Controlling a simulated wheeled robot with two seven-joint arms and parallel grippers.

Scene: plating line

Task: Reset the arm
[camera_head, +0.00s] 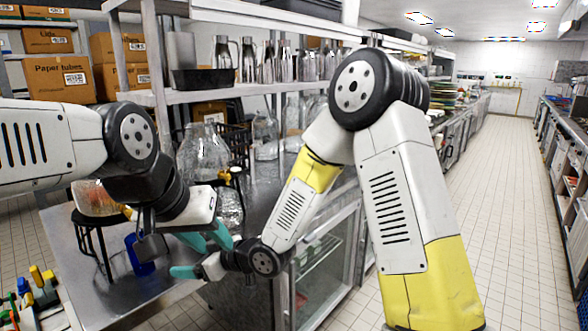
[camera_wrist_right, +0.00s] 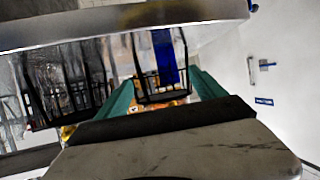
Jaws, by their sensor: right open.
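My right gripper (camera_head: 186,257) comes in from the right in the head view, low over the steel table (camera_head: 105,295). Its teal fingers stand apart in the right wrist view (camera_wrist_right: 160,95), with nothing held between them. A blue cup (camera_head: 139,256) stands on the table left of the grippers, partly hidden by my left wrist. A blue shape (camera_wrist_right: 166,55) shows beyond the right fingers in the wrist view.
Large glass dispensers (camera_head: 205,150) on black stands are behind the grippers. A shelf (camera_head: 270,84) with steel jugs runs above the counter. Cardboard boxes (camera_head: 55,80) sit at the left. Coloured items (camera_head: 35,285) lie lower left. The tiled aisle (camera_head: 505,200) on the right is clear.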

